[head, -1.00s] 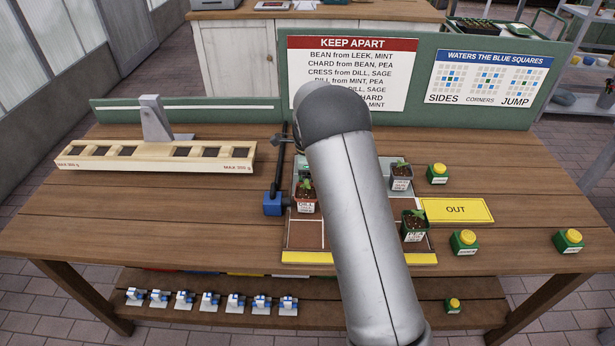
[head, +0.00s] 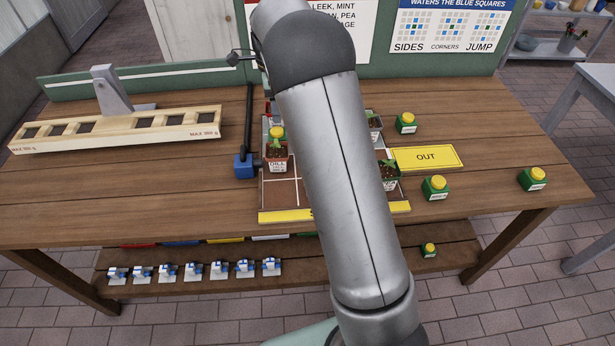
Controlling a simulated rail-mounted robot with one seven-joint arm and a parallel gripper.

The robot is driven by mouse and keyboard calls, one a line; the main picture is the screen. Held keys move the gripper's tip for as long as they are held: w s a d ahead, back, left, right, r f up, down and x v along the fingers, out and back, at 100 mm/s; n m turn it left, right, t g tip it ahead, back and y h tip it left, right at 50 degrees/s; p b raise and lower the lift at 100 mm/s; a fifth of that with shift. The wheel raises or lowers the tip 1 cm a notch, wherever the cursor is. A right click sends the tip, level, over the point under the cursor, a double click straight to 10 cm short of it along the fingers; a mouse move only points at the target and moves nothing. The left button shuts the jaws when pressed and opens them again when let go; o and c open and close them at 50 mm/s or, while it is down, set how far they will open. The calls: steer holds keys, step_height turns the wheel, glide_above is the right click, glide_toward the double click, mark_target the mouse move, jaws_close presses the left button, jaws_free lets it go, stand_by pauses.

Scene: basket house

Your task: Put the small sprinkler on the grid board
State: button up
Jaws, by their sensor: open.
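A yellow-capped green sprinkler (head: 277,133) stands on the grid board (head: 280,190), right behind a potted seedling (head: 277,159). The pot hides its lower part, and I cannot tell whether it is the small one. Other sprinklers of this look stand right of the board: one at the back (head: 405,124), one nearer the front (head: 434,188) and one at the far right (head: 533,180). A small-looking one (head: 429,250) is on the lower shelf. My arm crosses the middle of the view and hides much of the board. My gripper's fingers are hidden behind it.
More potted seedlings (head: 389,173) stand on the board's right side. A yellow OUT plate (head: 427,158) lies beside it. A blue block with a black bar (head: 244,165) borders its left. A wooden balance (head: 118,132) stands at left. Small blue-white devices (head: 191,272) line the lower shelf.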

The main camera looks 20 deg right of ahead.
steer(key=s+r+n, duration=0.2)
steer(key=s+n, duration=0.3)
steer(key=s, duration=0.5)
steer(key=s+r+n, duration=0.3)
steer(key=s+n, duration=0.2)
steer(key=s, duration=0.4)
steer(key=s+f+n, duration=0.2)
steer(key=s+n, duration=0.3)
steer(key=s, duration=0.4)
steer(key=s+a+f+n, duration=0.1)
steer(key=s+f+n, duration=0.1)
steer(key=s+n, duration=0.3)
steer(key=s, duration=0.4)
steer(key=shift+s+f, duration=0.2)
steer(key=shift+f, duration=0.2)
steer(key=shift+d, duration=0.1)
